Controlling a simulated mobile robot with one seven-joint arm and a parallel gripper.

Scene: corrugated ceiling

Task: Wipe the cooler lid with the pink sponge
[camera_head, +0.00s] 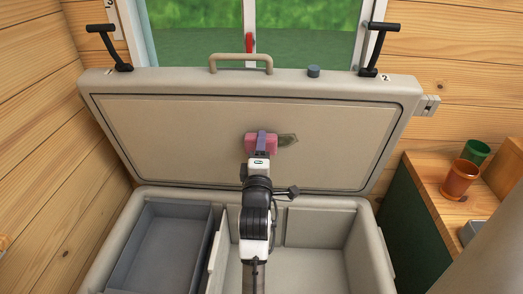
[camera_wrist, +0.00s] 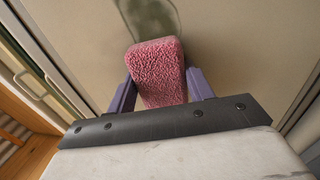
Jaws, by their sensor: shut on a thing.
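The cooler lid (camera_head: 180,138) stands open and upright, its beige inner face toward me; the face also shows in the wrist view (camera_wrist: 225,45). A dark greenish stain (camera_head: 288,140) marks the middle of that face, and it shows at the top of the wrist view (camera_wrist: 150,15). My gripper (camera_wrist: 157,90) is shut on the pink sponge (camera_wrist: 157,72), with a purple finger on each side. In the head view the sponge (camera_head: 251,144) is at the lid face, just left of the stain and partly over its edge. Whether it touches the lid I cannot tell.
The cooler's open body (camera_head: 318,262) lies below the lid, with a grey tray (camera_head: 165,245) at its left. A wooden counter at right holds an orange cup (camera_head: 460,180) and a green cup (camera_head: 477,152). A window stands behind the lid.

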